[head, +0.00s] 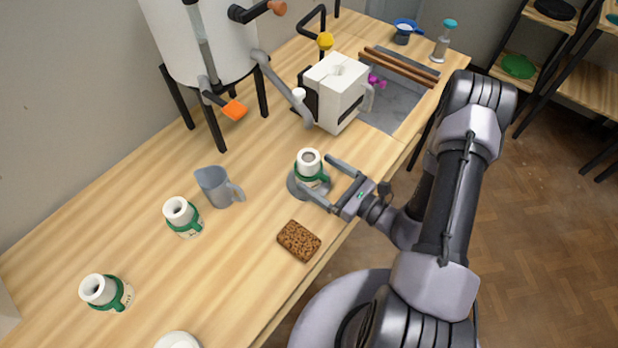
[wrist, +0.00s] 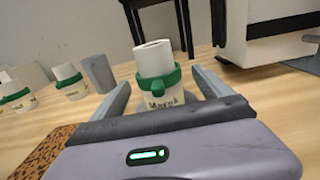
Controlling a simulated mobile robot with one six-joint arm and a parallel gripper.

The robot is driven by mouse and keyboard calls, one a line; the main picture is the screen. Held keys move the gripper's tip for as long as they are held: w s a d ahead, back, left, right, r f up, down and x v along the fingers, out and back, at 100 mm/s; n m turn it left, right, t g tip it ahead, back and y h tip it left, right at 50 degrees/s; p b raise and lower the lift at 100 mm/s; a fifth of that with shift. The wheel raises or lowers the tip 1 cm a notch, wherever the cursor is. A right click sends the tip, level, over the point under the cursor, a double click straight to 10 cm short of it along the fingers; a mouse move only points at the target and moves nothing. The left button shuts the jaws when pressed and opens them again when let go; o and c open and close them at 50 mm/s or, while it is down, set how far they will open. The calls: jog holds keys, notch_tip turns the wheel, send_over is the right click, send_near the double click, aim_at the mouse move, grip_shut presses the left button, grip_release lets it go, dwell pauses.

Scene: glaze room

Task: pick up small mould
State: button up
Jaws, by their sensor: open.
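A white mould (head: 309,160) with a dark round opening and a green band stands upright on a round grey disc (head: 296,189) near the table's front edge. In the wrist view this mould (wrist: 154,62) shows dark lettering below its band, too unclear to read fully. My gripper (head: 317,173) is open, with its fingers on either side of this mould; I see no grip on it. Two similar white moulds with green bands stand farther left, one in the middle (head: 178,212) and one at the far left (head: 101,290). I cannot tell from labels which is the small one.
A grey jug (head: 213,187) stands left of the gripper. A brown speckled sponge-like block (head: 299,241) lies near the front edge.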

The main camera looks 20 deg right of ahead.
jog(key=x, duration=0.4)
jog(key=shift+f+b, duration=0.15)
jog(key=shift+b, duration=0.25)
jog(key=shift+s, duration=0.1)
grip_shut()
